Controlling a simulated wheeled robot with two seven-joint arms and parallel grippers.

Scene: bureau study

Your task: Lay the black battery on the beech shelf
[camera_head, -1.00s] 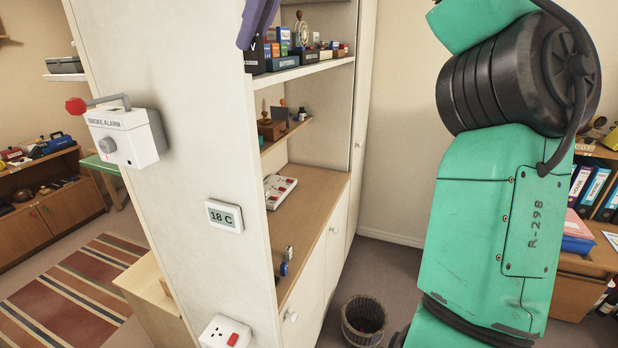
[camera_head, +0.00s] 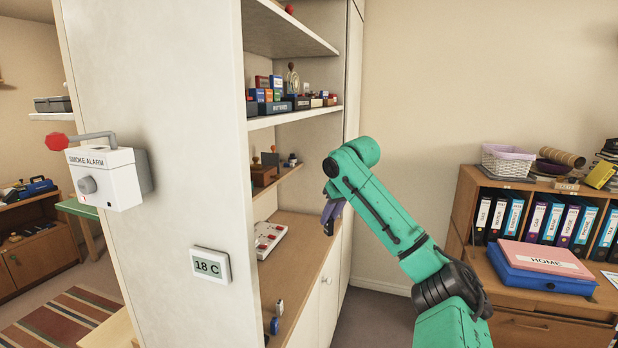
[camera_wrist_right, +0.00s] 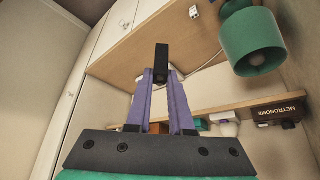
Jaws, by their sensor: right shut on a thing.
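My right gripper (camera_head: 331,217) has purple fingers that point down in front of the open cabinet, to the right of its small wood-coloured shelf (camera_head: 285,178). In the wrist view the right gripper (camera_wrist_right: 160,88) is shut on the black battery (camera_wrist_right: 162,62), a dark upright block at its fingertips. A wood-coloured shelf edge (camera_wrist_right: 205,112) crosses behind the fingers in the wrist view; which shelf is meant as beech is not certain. My left gripper is not in view.
Stamps (camera_head: 264,174) stand on the small shelf. A white shelf (camera_head: 290,118) with battery boxes (camera_head: 270,107) is above it. A wooden counter (camera_head: 297,274) with a white switch box (camera_head: 268,238) is below. A green cylindrical thing (camera_wrist_right: 252,42) and a metronome label (camera_wrist_right: 279,111) show in the wrist view.

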